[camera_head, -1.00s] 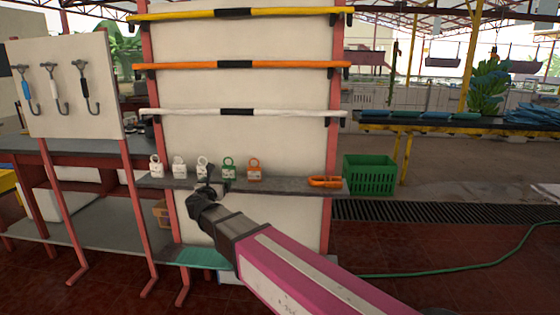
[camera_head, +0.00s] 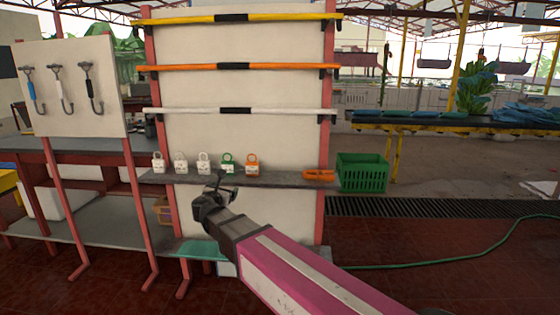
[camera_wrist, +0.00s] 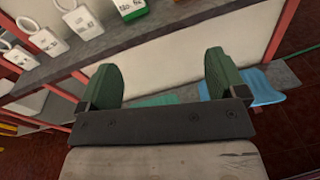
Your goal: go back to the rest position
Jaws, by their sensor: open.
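My gripper (camera_head: 220,185) is in front of the shelf (camera_head: 285,180), just below and in front of the row of padlock-shaped tags. In the wrist view my gripper (camera_wrist: 160,82) shows two green fingers set wide apart with nothing between them. Beyond the fingers are the pale panel and the shelf edge. On the shelf stand white tags (camera_head: 181,163), a green tag (camera_head: 227,163) and an orange tag (camera_head: 252,164). The green tag also shows at the top of the wrist view (camera_wrist: 130,8).
An orange clip-like item (camera_head: 319,175) lies at the shelf's right end. A green crate (camera_head: 362,174) stands to the right. Yellow, orange and white bars (camera_head: 235,67) hang on the panel above. Hooks (camera_head: 62,90) hang on a board at left. Floor at right is open, crossed by a green hose (camera_head: 455,262).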

